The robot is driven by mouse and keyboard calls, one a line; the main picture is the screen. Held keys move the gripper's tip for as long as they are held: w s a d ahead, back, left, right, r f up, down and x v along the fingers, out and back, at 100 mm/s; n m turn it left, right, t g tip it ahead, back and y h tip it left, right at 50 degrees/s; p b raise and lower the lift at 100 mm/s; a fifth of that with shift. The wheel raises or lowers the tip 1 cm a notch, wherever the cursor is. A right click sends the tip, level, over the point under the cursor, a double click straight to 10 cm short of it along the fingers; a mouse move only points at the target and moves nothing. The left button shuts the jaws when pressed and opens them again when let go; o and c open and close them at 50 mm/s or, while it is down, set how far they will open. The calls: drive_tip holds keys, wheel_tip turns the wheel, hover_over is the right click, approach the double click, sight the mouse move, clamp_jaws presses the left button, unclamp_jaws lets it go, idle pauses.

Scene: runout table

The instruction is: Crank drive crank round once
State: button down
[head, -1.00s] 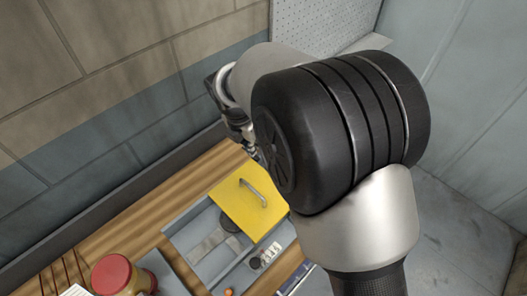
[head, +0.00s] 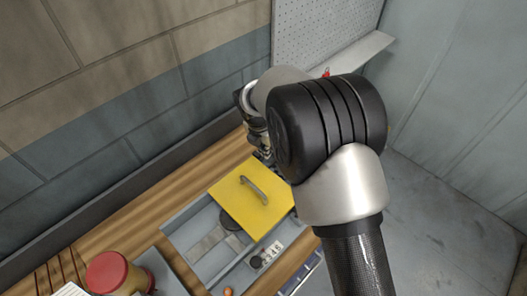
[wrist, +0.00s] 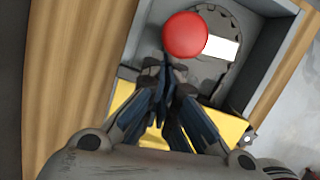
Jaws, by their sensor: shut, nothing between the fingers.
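The drive crank shows in the wrist view as a round red knob (wrist: 185,33) on a short white arm (wrist: 222,46), over a grey disc (wrist: 229,72). My gripper (wrist: 163,74) is shut and empty, with its fingertips just below and left of the red knob in the picture. I cannot tell whether the tips touch the knob. In the head view my arm hides the crank and most of my gripper.
A yellow cover (head: 245,211) with a grey handle lies on a grey tray (head: 184,233). A red-lidded jar (head: 107,271) stands at the front left. A wall runs along the left, and a pegboard (head: 318,36) stands at the back.

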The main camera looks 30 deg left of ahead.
drive_tip(key=shift+w+a+m+h+p, duration=0.3)
drive_tip(key=shift+w+m+p, duration=0.4)
drive_tip(key=shift+m, duration=0.5)
drive_tip(key=w+d+m+g+h+p, duration=0.1)
drive_tip(key=w+d+m+g, duration=0.2)
drive_tip(key=w+d+m, duration=0.5)
drive_tip(key=w+m, duration=0.2)
drive_tip(key=m, duration=0.6)
drive_tip(key=shift+w+h, duration=0.2)
drive_tip(key=shift+h, duration=0.2)
idle(0.8)
drive_tip(key=shift+d, duration=0.35)
